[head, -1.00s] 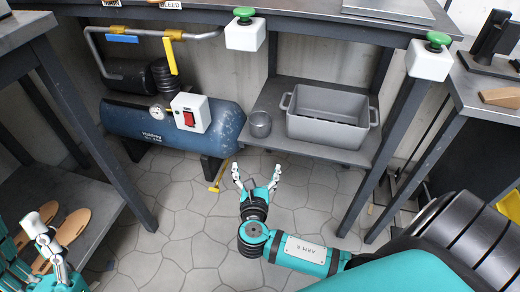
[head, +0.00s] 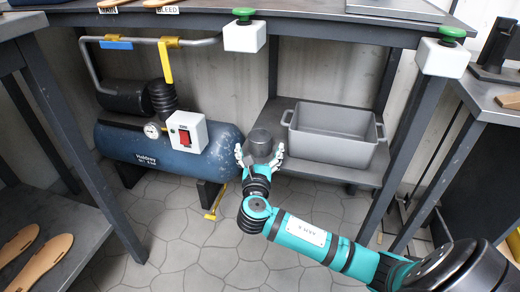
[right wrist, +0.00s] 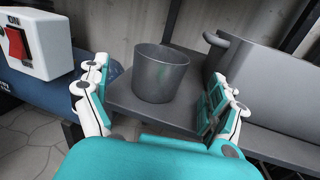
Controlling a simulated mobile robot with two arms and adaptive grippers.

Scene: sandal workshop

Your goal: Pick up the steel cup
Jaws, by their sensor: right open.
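The steel cup (head: 260,139) is a small grey cup, upright on the low shelf (head: 285,172) under the bench, just left of a grey bin. My right gripper (head: 260,157) is open in front of the cup, and its fingers overlap the cup's lower part in the head view. In the right wrist view the cup (right wrist: 160,74) stands a little beyond and between the two spread fingers (right wrist: 163,108), apart from them. The cup looks empty. My left gripper is out of view.
The grey bin (head: 332,146) with handles stands close to the right of the cup. A blue compressor (head: 160,150) with a red-switch box (head: 187,131) is on the left. The bench top (head: 300,12) is above the shelf. Bench legs (head: 400,150) stand right.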

